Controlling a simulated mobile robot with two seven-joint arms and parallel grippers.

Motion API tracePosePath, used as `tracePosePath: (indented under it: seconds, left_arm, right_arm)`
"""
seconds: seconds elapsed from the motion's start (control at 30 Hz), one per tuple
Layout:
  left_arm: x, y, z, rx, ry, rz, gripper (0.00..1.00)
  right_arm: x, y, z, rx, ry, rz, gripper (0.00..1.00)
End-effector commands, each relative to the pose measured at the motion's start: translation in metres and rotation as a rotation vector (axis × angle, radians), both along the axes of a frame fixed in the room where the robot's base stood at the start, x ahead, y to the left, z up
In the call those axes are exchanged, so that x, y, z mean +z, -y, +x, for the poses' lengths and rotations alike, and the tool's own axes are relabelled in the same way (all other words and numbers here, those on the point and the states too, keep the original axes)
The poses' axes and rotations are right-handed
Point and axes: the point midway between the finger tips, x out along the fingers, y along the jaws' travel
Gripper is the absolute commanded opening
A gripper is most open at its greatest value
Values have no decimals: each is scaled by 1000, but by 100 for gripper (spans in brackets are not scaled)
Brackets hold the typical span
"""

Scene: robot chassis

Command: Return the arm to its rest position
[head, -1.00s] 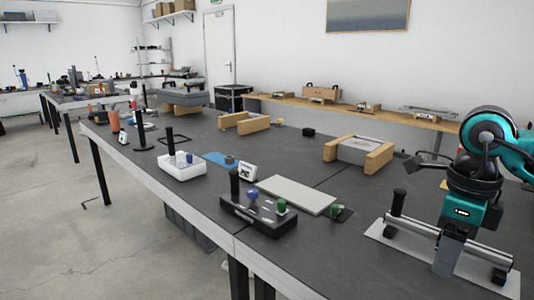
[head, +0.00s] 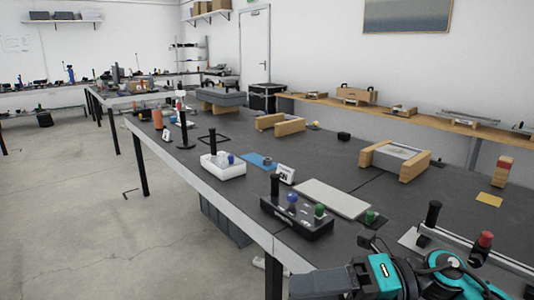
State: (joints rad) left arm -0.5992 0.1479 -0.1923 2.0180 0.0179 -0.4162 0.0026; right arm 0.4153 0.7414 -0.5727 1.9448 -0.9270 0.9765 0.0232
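My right arm, teal and black, comes in at the bottom right of the head view. Its dark gripper (head: 322,282) points left, low in the picture by the table's front edge. The finger gap does not show clearly, so I cannot tell whether it is open or shut. I see no object in it. My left gripper is not in view. The rail fixture (head: 496,258) lies on the table behind the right arm, with a black upright handle (head: 433,213) and a red-topped knob (head: 485,240). My arm hides part of its near side.
A grey plate (head: 333,198), a white tray (head: 223,166) and a wooden-ended fixture (head: 395,159) lie farther back. Open floor (head: 120,245) is at left.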

Motion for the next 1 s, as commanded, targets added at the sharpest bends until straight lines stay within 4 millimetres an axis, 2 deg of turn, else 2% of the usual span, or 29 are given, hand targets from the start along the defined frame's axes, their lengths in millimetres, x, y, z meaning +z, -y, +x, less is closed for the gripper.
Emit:
tracePosePath:
  seconds: [0.03,0.1,0.2,0.27,0.37,0.4,0.47,0.5,0.6,0.7,0.83,1.0]
  left_arm:
    - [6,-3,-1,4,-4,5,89]
    - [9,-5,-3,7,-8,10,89]
    - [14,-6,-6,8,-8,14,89]
    - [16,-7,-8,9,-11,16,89]
    - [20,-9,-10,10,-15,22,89]
    - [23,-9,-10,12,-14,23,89]
    - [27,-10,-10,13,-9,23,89]
    - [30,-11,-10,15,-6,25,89]
    - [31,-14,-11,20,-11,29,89]
    - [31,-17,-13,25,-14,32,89]
    - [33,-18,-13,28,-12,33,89]
    - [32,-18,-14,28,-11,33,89]
  right_arm:
    - [10,-7,4,-74,-107,126,58]
    - [17,-7,18,-199,-258,288,58]
    - [11,6,40,-400,-498,488,58]
    - [-3,19,51,-533,-654,591,58]
    - [-46,47,61,-765,-931,728,58]
    - [-68,59,59,-862,-1048,773,58]
    - [-105,76,49,-1007,-1224,825,58]
    - [-131,86,38,-1102,-1340,852,58]
    - [-184,103,4,-1293,-1581,885,58]
    - [-220,111,-29,-1424,-1752,892,58]
    - [-244,115,-56,-1513,-1874,890,58]
    - [-250,116,-62,-1534,-1903,889,58]
